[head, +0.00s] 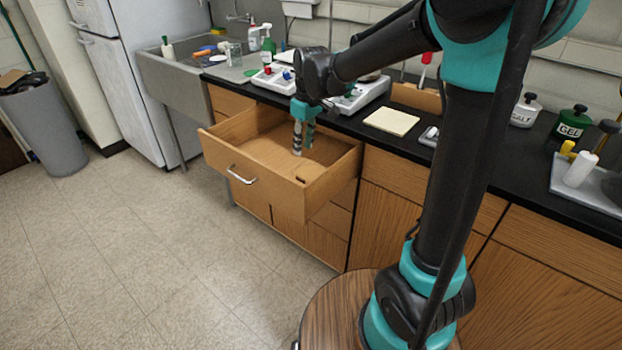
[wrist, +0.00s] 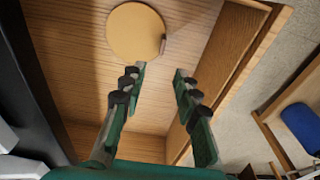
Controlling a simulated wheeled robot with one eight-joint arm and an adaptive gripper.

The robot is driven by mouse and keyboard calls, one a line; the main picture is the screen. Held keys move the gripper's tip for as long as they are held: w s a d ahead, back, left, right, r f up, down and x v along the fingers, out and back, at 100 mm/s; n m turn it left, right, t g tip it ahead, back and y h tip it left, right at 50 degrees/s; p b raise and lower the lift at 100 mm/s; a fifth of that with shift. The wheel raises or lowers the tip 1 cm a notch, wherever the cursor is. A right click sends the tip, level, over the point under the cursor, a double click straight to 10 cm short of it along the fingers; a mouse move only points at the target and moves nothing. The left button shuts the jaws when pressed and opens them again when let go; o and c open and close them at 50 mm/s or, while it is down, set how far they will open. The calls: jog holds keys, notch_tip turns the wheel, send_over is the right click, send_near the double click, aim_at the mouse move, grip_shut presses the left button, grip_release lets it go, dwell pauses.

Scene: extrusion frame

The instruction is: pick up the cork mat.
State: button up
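The cork mat (wrist: 136,31) is a round, flat tan disc lying on the floor of the open wooden drawer, at the top of the wrist view. I cannot clearly make it out in the head view. My gripper (head: 303,138) points down into the drawer. In the wrist view its two fingers (wrist: 159,72) are apart with nothing between them. The left fingertip appears just below the mat's lower edge, and the right one is below and right of it. I cannot tell the height of the fingertips above the drawer floor.
The drawer (head: 243,173) is pulled out, with raised walls around the gripper. A small grey item (wrist: 163,46) is at the mat's right edge. The black counter (head: 348,124) behind holds a flat beige square (head: 391,121) and trays. Open floor (head: 130,260) lies in front.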

send_over(300, 178)
jog(key=f, duration=0.7)
jog(key=shift+w+d, duration=0.1)
jog(key=shift+d, duration=0.25)
jog(key=shift+a+f, duration=0.15)
jog(key=shift+f, duration=1.25)
jog(key=shift+a+f, duration=0.1)
jog(key=shift+f, duration=1.25)
grip_shut()
